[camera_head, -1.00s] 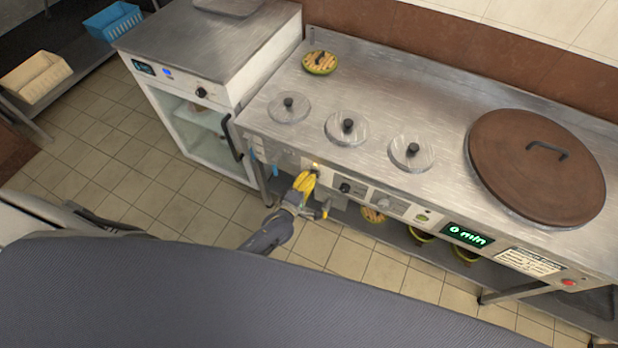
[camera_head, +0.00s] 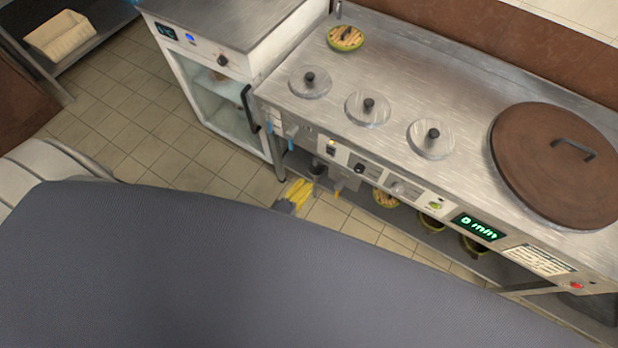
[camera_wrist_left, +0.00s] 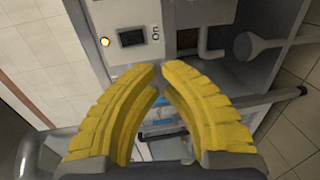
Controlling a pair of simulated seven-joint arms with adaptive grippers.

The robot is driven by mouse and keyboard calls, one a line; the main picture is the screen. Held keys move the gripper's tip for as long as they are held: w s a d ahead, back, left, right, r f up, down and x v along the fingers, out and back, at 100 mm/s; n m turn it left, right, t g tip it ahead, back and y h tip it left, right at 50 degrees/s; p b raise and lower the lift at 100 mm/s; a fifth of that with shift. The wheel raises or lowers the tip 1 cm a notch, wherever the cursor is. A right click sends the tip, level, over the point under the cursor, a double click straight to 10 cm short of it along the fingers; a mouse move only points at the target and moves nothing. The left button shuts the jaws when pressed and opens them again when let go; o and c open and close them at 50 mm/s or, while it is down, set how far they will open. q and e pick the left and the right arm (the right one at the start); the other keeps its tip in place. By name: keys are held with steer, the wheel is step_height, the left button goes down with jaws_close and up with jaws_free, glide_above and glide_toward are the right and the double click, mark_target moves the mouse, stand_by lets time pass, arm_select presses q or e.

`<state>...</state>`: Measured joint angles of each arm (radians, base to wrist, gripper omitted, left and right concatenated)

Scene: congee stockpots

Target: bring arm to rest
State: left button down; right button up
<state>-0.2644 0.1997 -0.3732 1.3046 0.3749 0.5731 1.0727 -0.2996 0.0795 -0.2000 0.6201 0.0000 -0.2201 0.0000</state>
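My left gripper (camera_head: 303,187) has yellow fingers and is in front of and below the left end of the stove's control panel (camera_head: 400,188), apart from it, over the floor. In the left wrist view its two fingertips (camera_wrist_left: 161,67) are almost together, with nothing seen between them. Beyond them is a dark switch (camera_wrist_left: 131,37) marked "On", with a lit orange lamp (camera_wrist_left: 104,42) beside it. Most of the left arm is hidden behind my grey body. My right gripper is not in view.
The steel counter holds several knobbed lids (camera_head: 368,108), a large brown lid (camera_head: 560,165) and a yellow-green round item (camera_head: 345,38). A white cabinet (camera_head: 215,85) stands at left. Tiled floor (camera_head: 150,130) is open between.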

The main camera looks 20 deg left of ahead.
arm_select(q)
steer(key=shift+s, duration=0.2)
stand_by(0.5)
steer(key=s+a+f+m+g, duration=0.1)
steer(key=s+f+m+g, duration=0.3)
steer(key=s+f+m, duration=0.45)
steer(key=s+a+f+m+g, duration=0.2)
steer(key=s+f+m+g, duration=0.25)
steer(key=f, duration=0.65)
steer(key=s+a+f+m+g+y, duration=0.1)
steer(key=s+f, duration=0.5)
steer(key=s, duration=0.7)
steer(key=s+a+f+m+g+y, duration=0.1)
steer(key=s+a+f+m+g, duration=0.2)
steer(key=s, duration=0.9)
step_height(320, 180, down, 4)
steer(key=m+g, duration=0.2)
steer(key=m, duration=0.1)
steer(key=shift+s+r+y, duration=0.2)
steer(key=shift+s+y, duration=0.1)
steer(key=shift+s, duration=0.05)
steer(key=shift+g, duration=0.25)
